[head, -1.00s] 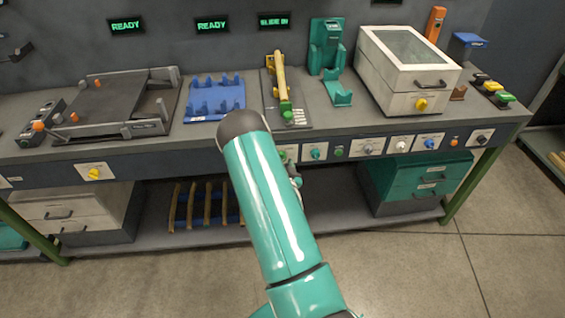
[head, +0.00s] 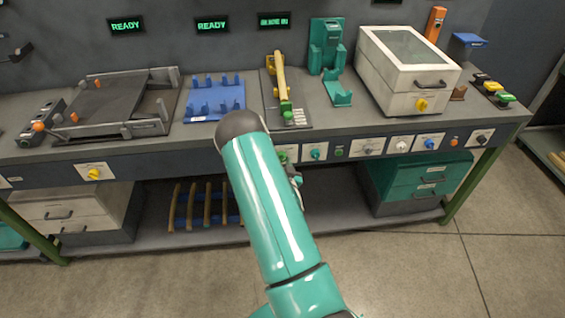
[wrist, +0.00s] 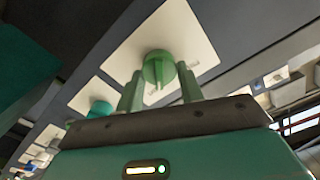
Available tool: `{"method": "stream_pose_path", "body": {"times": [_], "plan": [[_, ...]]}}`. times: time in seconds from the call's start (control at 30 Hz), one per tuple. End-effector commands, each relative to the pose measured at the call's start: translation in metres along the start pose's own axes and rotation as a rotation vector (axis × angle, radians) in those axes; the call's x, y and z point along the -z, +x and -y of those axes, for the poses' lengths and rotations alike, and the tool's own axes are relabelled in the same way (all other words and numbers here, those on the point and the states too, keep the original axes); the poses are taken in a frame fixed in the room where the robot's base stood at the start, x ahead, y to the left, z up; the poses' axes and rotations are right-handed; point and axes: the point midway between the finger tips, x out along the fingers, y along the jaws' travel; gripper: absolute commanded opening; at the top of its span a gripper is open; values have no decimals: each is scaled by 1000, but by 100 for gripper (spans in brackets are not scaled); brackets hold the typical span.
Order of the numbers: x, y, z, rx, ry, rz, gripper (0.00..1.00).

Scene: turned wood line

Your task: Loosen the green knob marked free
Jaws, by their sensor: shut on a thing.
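The green knob (wrist: 158,68) is round with a raised rib and sits on a white plate (wrist: 190,28) in the wrist view. My gripper (wrist: 160,85) has one finger on each side of the knob and is shut on it. In the head view my arm covers most of this spot. Only part of the white plate and a bit of green (head: 283,153) show beside the arm on the bench's front panel, and my gripper (head: 296,180) is mostly hidden. I cannot read the marking on the plate.
A teal knob (head: 315,153) on its own plate sits just right of the green one, with several more controls further right. The bench top above holds a yellow-handled fixture (head: 279,80) and a blue rack (head: 215,100). Teal drawers (head: 425,180) stand below right.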

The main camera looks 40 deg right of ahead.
Motion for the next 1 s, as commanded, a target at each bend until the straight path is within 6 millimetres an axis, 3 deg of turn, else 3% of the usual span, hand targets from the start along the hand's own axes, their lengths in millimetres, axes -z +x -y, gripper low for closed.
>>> {"method": "stream_pose_path", "body": {"times": [1.0], "plan": [[-3,-1,3,2,-913,3,14]]}}
